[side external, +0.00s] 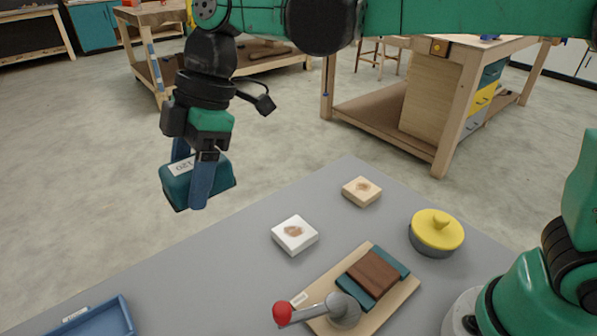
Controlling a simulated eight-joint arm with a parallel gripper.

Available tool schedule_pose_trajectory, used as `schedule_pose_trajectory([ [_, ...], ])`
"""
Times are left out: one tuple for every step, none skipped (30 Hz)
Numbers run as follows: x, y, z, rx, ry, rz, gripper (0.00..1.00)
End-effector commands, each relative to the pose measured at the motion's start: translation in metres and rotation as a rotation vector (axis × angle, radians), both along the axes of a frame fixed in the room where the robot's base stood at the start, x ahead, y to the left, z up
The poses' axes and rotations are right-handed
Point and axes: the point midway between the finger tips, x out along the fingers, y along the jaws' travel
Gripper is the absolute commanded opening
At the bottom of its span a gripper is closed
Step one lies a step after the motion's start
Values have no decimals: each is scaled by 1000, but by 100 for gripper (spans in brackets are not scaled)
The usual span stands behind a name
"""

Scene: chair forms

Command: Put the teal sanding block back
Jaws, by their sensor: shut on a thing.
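The teal sanding block (177,188) is a dark teal block with a white label on top that reads 120. My gripper (191,182) is shut on it, with one blue finger across its near face and the other behind it. The block hangs in the air, in the picture beyond the far left edge of the grey table (215,265). A blue tray (103,318) with a small label stands at the table's lower left, partly cut off by the frame. The part of it that shows looks empty.
A wooden board (400,300) carries a teal and brown block (372,275) and a red-knobbed lever (312,311). A white block (295,234), a tan block (361,191) and a yellow-lidded pot (436,231) stand nearby.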

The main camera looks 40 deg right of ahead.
Motion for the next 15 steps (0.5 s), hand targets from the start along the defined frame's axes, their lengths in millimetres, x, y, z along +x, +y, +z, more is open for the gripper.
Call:
schedule_pose_trajectory([
  [0, 0, -11, 0, 0, -1, 3],
  [-1, 0, -18, 0, 0, -1, 3],
  [0, 0, -28, 0, 0, -1, 3],
  [0, 0, -36, 0, 0, 0, 3],
  [0, -1, -44, 0, 0, 0, 3],
  [0, -1, -54, -1, 0, 0, 3],
  [0, -1, -62, -1, 0, 0, 3],
  [0, -1, -70, -1, 0, 0, 3],
  [0, -1, -80, -1, 0, 0, 3],
  [0, -1, -88, -1, 0, 0, 3],
  [0, -1, -96, -1, 1, 0, 3],
  [0, -1, -106, -1, 1, 0, 3],
  [0, -1, -113, -1, 1, 0, 3],
  [0, -1, -119, -1, 1, 0, 3],
  [0, -1, -127, -1, 1, 0, 3],
])
